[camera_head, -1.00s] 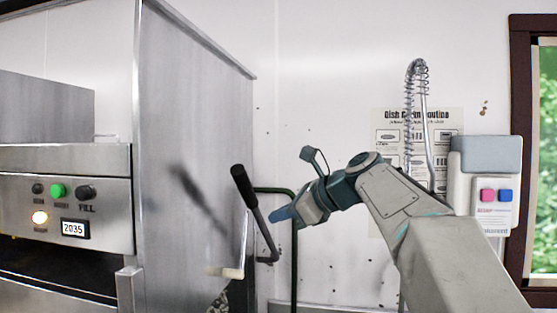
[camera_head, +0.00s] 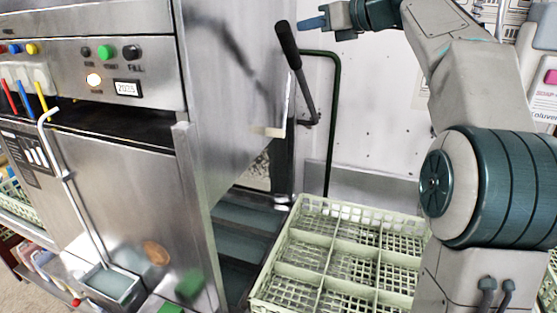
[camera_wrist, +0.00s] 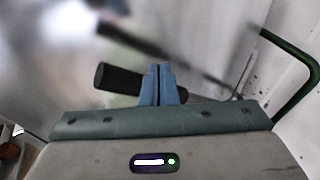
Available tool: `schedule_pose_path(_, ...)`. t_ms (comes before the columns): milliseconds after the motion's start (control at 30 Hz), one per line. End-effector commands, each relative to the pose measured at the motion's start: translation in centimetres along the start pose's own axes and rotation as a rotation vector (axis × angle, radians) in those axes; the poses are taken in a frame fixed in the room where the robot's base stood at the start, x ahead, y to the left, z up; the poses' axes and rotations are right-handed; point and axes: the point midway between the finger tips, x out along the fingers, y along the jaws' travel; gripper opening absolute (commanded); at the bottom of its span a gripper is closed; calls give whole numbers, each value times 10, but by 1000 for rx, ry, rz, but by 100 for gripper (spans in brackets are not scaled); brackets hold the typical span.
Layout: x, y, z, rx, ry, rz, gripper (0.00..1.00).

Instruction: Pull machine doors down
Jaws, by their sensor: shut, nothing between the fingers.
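The dish machine (camera_head: 150,160) is a stainless steel box on the left of the head view, with a tall side panel. A lever with a black grip (camera_head: 288,45) slants beside the panel's right edge; its grey shaft runs down to a pivot. My gripper (camera_head: 306,24) has blue fingers, which are shut and empty. In the head view the fingertips are just right of the grip's top. In the wrist view the fingers (camera_wrist: 158,72) overlap the black grip (camera_wrist: 118,79), which passes behind them. I cannot tell whether they touch.
A dark green tube frame (camera_head: 336,110) stands right of the lever. A pale green dish rack (camera_head: 335,255) sits below, under my arm. A control panel (camera_head: 110,70) with buttons and a display is on the machine's front. The white wall behind is bare near the lever.

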Motion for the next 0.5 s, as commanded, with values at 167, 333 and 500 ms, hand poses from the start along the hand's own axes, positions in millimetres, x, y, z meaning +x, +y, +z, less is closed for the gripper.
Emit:
schedule_pose_path(167, 26, 1, -1, 0, 0, 2, 0)
schedule_pose_path(333, 45, 4, -4, 1, 0, 1, 0)
schedule_pose_path(500, 43, 17, -23, 1, 3, 1, 0)
